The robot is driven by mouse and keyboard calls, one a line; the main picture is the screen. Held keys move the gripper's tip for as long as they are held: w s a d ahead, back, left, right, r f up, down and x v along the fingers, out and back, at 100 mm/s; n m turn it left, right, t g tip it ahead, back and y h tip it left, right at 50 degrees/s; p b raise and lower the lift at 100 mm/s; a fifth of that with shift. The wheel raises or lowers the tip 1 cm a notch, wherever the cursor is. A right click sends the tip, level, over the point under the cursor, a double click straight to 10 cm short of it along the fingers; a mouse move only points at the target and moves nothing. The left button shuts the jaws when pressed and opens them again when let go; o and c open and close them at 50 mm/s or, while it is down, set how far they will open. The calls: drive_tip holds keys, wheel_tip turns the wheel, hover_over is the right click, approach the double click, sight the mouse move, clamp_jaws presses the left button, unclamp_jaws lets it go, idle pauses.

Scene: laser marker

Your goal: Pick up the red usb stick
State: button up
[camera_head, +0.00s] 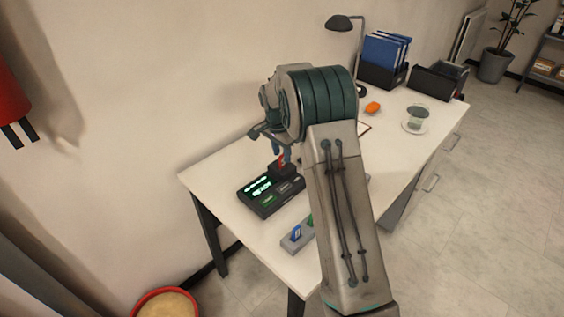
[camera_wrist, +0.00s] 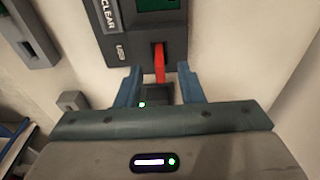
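The red usb stick (camera_wrist: 159,62) stands out of the dark device near the "USB" label in the wrist view. The dark laser marker (camera_head: 262,201) has green lit displays and sits at the near left of the table. My gripper (camera_wrist: 159,80) is open, with one blue finger on each side of the red stick's free end and a gap on both sides. In the head view, my gripper (camera_head: 280,150) is largely hidden by my arm.
A grey holder (camera_head: 287,245) with a blue stick (camera_head: 296,232) and a green stick (camera_head: 309,220) lies partly behind my arm.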

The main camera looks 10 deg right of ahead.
drive_tip(key=shift+w+d+f, duration=0.1)
drive_tip(key=shift+f, duration=1.2)
clamp_jaws()
drive_tip(key=shift+r, duration=0.1)
drive_tip(key=shift+r, duration=0.4)
drive_tip(key=r, duration=0.3)
drive_tip(key=shift+d+r, duration=0.35)
drive_tip(key=shift+d, duration=0.05)
drive_tip(key=s+d+r+b, duration=0.1)
drive_tip(key=s+d+r, duration=0.2)
drive_tip(key=d+r, duration=0.3)
drive_tip(key=d, duration=0.4)
drive_tip(key=shift+s+d+r, duration=0.2)
drive_tip(key=shift+s+r, duration=0.05)
drive_tip(key=shift+s, duration=0.05)
